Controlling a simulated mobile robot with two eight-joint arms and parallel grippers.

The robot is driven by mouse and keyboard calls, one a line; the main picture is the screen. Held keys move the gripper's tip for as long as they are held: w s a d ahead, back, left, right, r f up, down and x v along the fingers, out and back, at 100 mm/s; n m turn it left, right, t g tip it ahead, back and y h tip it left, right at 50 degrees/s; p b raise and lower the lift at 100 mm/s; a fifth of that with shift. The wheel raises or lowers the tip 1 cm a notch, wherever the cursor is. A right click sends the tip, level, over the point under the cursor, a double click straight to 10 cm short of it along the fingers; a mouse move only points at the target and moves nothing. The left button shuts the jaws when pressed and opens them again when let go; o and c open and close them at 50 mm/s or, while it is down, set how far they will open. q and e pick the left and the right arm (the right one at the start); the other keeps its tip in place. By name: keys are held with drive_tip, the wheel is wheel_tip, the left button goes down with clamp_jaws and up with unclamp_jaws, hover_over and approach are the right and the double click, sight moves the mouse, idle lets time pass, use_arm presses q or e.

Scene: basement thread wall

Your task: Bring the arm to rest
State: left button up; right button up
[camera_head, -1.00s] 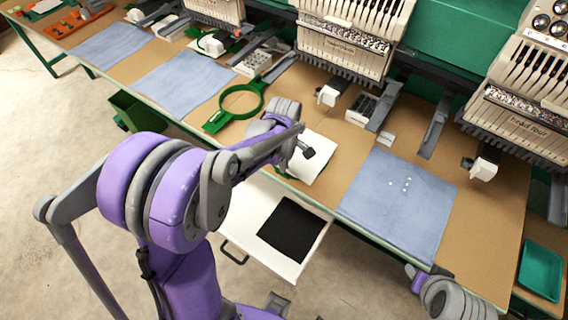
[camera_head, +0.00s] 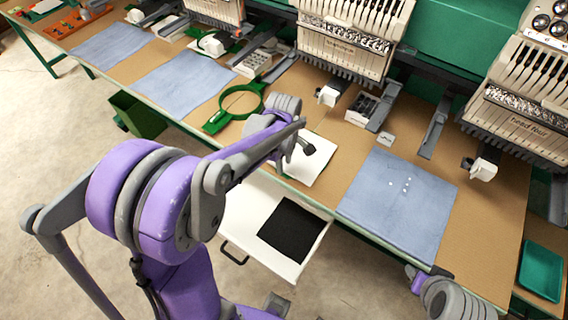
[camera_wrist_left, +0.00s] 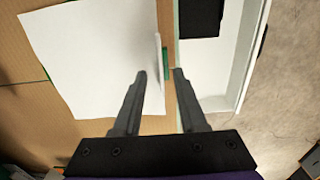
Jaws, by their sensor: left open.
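My left arm, purple and grey, reaches in from the left in the head view. Its wrist (camera_head: 287,108) is over the table's front edge by a white sheet (camera_head: 313,168); the fingers are mostly hidden there. In the left wrist view my left gripper (camera_wrist_left: 160,74) is open, its two dark fingers apart with nothing held between them. The white sheet (camera_wrist_left: 85,55) shows to the left of and behind the fingers. Part of my right arm (camera_head: 452,297) shows at the lower right; its fingers cannot be seen.
A white drawer (camera_head: 238,203) stands open below the table (camera_head: 490,240), with a black square (camera_head: 290,230) in it. A green hoop (camera_head: 240,100) and blue cloths (camera_head: 395,200) lie on the table. Embroidery heads (camera_head: 345,40) line the back. A teal tray (camera_head: 541,270) is at the right.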

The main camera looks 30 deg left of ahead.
use_arm(q)
wheel_tip(320, 180, up, 9)
drive_tip(key=shift+r+p, duration=0.15)
drive_tip(key=shift+p, duration=0.2)
drive_tip(key=shift+s, duration=0.1)
drive_tip(key=s+d+f+m+t, duration=0.1)
drive_tip(key=s+d+m+t, duration=0.1)
drive_tip(key=s+m, duration=0.5)
drive_tip(key=s+d+f+m+t, duration=0.1)
drive_tip(key=s+d+m+t, duration=0.2)
drive_tip(key=m, duration=0.7)
drive_tip(key=s+d, duration=0.2)
drive_tip(key=s, duration=0.1)
drive_tip(key=shift+s+f+t, duration=0.15)
drive_tip(key=shift+s+t, duration=0.15)
drive_tip(key=shift+s, duration=0.1)
drive_tip(key=shift+a, duration=0.15)
